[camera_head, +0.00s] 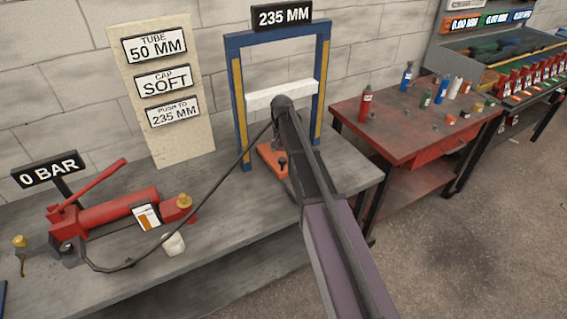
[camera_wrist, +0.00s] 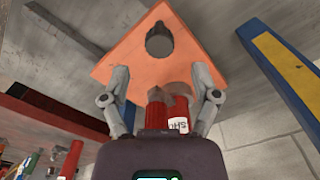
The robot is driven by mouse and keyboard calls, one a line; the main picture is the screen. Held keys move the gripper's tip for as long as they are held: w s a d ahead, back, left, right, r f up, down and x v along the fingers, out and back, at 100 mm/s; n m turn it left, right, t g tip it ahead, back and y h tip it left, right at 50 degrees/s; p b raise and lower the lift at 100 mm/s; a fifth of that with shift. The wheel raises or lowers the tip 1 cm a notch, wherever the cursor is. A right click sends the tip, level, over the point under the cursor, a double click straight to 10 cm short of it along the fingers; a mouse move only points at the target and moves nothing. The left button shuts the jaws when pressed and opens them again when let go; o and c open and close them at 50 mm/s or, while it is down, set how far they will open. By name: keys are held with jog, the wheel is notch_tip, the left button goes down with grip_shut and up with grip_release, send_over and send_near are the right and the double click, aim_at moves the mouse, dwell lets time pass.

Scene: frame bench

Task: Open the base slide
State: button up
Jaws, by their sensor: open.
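The orange plate (camera_head: 268,158), which looks like the base slide, lies low between the posts of the blue press frame (camera_head: 234,65). A dark knob (camera_head: 282,161) stands on it. My arm hides its right part in the head view. In the wrist view the orange plate (camera_wrist: 125,60) fills the upper middle, with a dark round part (camera_wrist: 160,41) on it. My gripper (camera_wrist: 160,78) is open, its two fingers apart near the plate's edge. Whether they touch the plate I cannot tell. Red parts with a white label (camera_wrist: 177,124) show between the fingers, partly hidden.
A red hand pump (camera_head: 120,208) with a black hose stands on the grey bench (camera_head: 120,285) at left. A white crossbar (camera_head: 270,94) spans the frame. A red table (camera_head: 400,125) with bottles stands at right. The bench front is mostly clear.

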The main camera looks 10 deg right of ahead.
aim_at(282, 159)
jog(key=shift+f+b, duration=2.05)
jog(key=shift+f, duration=0.3)
grip_shut()
jog(key=shift+d, duration=0.1)
